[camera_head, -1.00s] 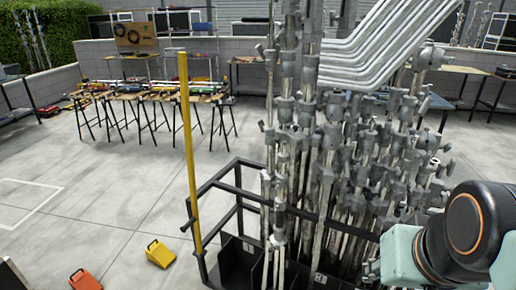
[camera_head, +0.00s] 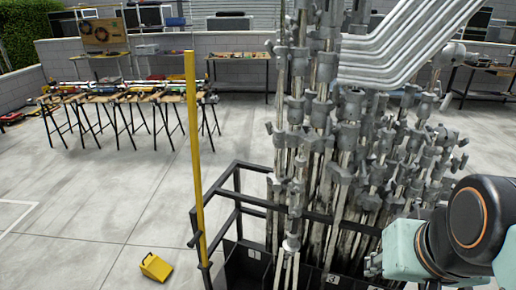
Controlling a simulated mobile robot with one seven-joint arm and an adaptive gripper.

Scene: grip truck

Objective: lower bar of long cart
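A black metal cart (camera_head: 236,200) with a railed frame and numbered compartments stands in the lower middle. It holds a dense bundle of grey metal props (camera_head: 345,150), which hides much of its frame. An upright yellow bar (camera_head: 196,160) stands at the cart's near left corner, and its foot meets the frame. My arm enters at the lower right, with a teal and black joint. What shows of my gripper (camera_head: 374,264) is a small dark end at the cart's right side, mostly hidden. I cannot tell whether its fingers are open or touch anything.
A yellow box-like object (camera_head: 155,267) lies on the floor left of the cart. Trestle tables (camera_head: 125,97) with tools stand at the back left. A low grey wall (camera_head: 235,42) and workbenches are behind. Bent grey tubes (camera_head: 400,60) hang over the upper right. The floor at left is open.

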